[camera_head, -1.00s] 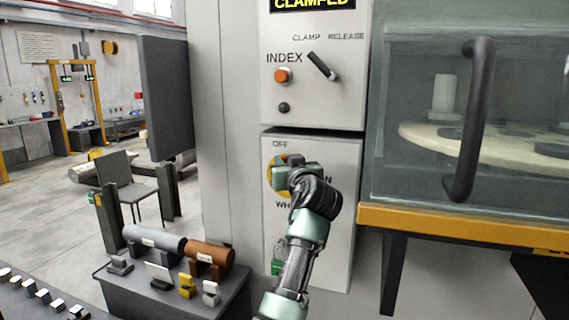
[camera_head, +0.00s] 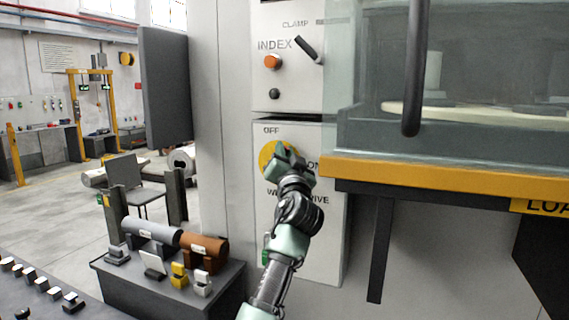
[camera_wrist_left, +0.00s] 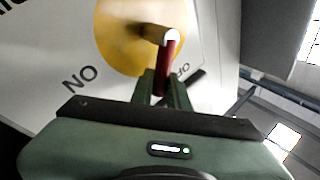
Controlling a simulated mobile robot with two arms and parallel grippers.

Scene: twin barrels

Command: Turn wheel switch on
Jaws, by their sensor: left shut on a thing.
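The wheel switch is a yellow disc (camera_head: 267,160) on the lower pale panel, with OFF above it and ON at its right. In the left wrist view the disc (camera_wrist_left: 118,38) fills the upper middle, and a red bar with a white end (camera_wrist_left: 169,66) stands over it. My left gripper (camera_head: 284,153) is at the disc and covers its right part. In the left wrist view the left gripper's green fingers (camera_wrist_left: 163,88) are shut on the red bar. The switch's exact setting cannot be told. My right gripper is not in view.
Above is a panel with an orange INDEX button (camera_head: 272,62) and a black clamp lever (camera_head: 306,48). A glazed cabinet with a yellow ledge (camera_head: 430,178) and a black handle (camera_head: 414,70) juts out at the right. A dark stand (camera_head: 170,292) with cylinders is at lower left.

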